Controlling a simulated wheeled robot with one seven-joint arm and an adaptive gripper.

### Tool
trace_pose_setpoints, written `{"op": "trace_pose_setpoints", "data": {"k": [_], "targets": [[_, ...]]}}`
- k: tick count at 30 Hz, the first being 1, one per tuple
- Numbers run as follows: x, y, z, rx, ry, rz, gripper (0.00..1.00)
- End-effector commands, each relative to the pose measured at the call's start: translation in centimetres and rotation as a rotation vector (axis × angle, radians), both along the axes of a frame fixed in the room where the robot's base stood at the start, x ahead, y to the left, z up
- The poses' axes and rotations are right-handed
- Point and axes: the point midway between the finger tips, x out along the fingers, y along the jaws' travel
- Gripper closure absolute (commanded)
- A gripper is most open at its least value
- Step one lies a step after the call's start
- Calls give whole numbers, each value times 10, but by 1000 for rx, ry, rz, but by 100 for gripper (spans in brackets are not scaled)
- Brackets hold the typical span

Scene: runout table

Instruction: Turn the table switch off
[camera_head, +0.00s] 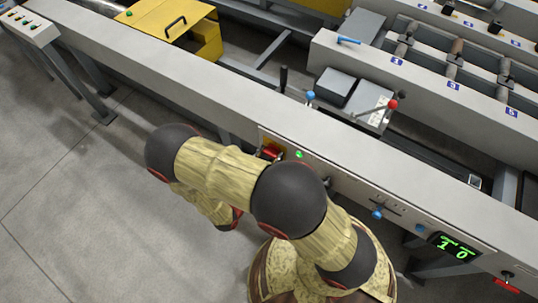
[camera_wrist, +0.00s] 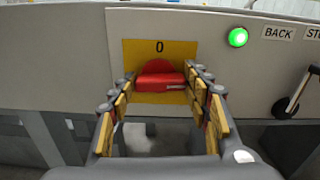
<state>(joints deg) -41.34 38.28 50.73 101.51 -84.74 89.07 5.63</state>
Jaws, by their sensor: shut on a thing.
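The table switch is a red handle (camera_wrist: 160,82) on a yellow plate (camera_wrist: 132,57) marked "0" at its top. It is set in the grey front panel of the runout table, and its handle lies about level. It also shows as a small red and yellow patch in the head view (camera_head: 270,151), partly behind my arm. My gripper (camera_wrist: 159,74) is shut on the red handle, one finger at each end of it. In the head view my arm hides the gripper. A green lamp (camera_wrist: 238,37) right of the switch is lit; it also shows in the head view (camera_head: 299,154).
Right of the lamp are "BACK" lettering and a black-knobbed lever (camera_wrist: 293,105). The floor (camera_head: 80,190) left of my arm is clear.

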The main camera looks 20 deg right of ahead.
Motion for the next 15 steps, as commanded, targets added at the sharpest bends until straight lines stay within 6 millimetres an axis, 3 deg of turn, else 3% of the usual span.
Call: {"op": "trace_pose_setpoints", "data": {"k": [15], "targets": [[2, 1, 3, -260, 360, 1, 77]]}}
